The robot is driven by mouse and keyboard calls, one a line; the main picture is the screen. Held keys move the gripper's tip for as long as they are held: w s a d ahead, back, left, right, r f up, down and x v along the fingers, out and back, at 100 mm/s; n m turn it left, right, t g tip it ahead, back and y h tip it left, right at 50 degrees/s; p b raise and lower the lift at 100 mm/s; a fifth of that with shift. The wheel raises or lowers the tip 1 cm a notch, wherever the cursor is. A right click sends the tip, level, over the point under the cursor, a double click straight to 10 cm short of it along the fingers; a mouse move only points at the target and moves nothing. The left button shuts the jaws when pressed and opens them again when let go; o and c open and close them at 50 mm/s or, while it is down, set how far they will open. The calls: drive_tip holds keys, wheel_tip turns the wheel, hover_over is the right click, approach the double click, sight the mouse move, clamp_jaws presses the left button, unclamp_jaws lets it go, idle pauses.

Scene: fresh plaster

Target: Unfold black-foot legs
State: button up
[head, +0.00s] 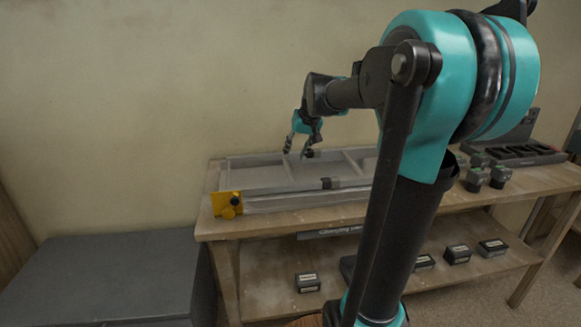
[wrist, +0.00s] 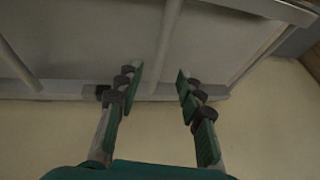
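A folded grey frame with bars and a panel (head: 262,175) lies on the workbench, with a yellow bracket (head: 227,204) at its left end. A small black piece (head: 331,183) sits on its near edge; I cannot tell whether it is a leg's foot. My gripper (head: 302,150) is over the back part of the frame. In the wrist view the gripper (wrist: 159,80) is open and empty, with a grey bar (wrist: 169,40) running up from between its fingertips. A dark block (wrist: 102,90) is partly hidden behind the left finger. My arm hides the frame's right end.
The wooden workbench (head: 350,216) has a lower shelf with several small dark boxes (head: 308,282). Several green-black items (head: 475,178) and a dark tray (head: 527,153) stand at the right. A grey chest (head: 105,275) stands left of the bench. The wall is close behind.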

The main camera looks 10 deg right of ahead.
sight(289, 168)
drive_tip(key=x, duration=0.7)
drive_tip(key=shift+f, duration=0.25)
clamp_jaws()
